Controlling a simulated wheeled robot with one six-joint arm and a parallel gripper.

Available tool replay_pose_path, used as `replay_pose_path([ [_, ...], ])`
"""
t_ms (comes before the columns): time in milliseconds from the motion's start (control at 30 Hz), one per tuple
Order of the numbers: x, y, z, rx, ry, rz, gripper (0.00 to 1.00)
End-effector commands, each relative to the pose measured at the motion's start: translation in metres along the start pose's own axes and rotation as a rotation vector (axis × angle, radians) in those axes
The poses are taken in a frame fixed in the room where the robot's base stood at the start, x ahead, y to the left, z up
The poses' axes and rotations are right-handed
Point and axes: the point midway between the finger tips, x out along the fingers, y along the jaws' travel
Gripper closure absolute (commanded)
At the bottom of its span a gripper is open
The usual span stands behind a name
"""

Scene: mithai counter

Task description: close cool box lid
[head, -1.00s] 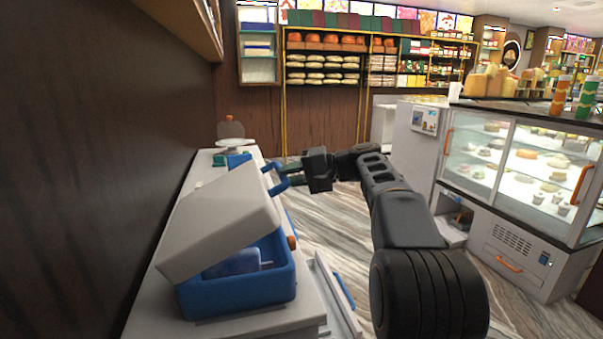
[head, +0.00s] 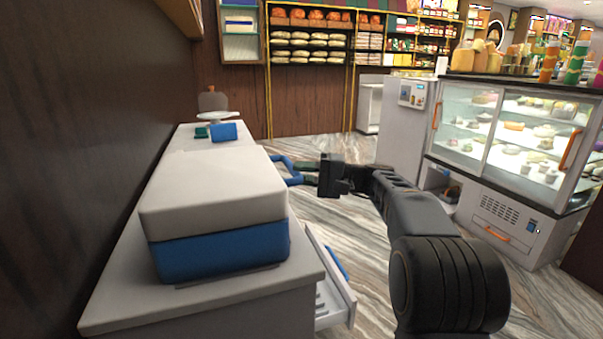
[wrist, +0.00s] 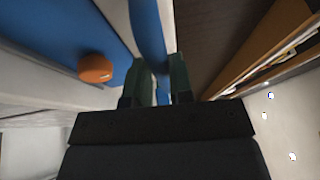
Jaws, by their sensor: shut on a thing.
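The cool box has a blue body (head: 222,252) and a white lid (head: 215,195), and it stands on the counter at left in the head view. The lid lies down over the body, and the inside is hidden. A blue handle (head: 287,168) sticks out from the lid's right side. My gripper (head: 312,173) is at the box's right and is shut on this handle. In the wrist view the fingers (wrist: 163,82) close around the blue handle bar (wrist: 150,35), with an orange knob (wrist: 96,68) on the blue body beside them.
The white counter (head: 120,300) runs along the dark wall. A blue item (head: 223,132) and a cake stand (head: 211,116) are behind the box. An open drawer (head: 335,290) juts out below the counter. A glass display case (head: 510,130) stands at right, with floor between.

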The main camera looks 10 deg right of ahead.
Motion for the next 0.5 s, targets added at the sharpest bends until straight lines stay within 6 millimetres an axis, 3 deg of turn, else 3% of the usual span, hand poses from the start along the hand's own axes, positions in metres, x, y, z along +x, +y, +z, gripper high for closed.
replay_pose_path([
  [33,-0.0007,0.0094,0.0003,0.01,-0.007,0.013,1.0],
  [300,-0.0025,0.0118,-0.0005,0.014,-0.006,0.014,1.0],
  [333,-0.0027,0.012,-0.0005,0.014,-0.006,0.014,0.78],
  [500,-0.0029,0.0114,-0.0008,0.014,-0.004,0.014,0.62],
])
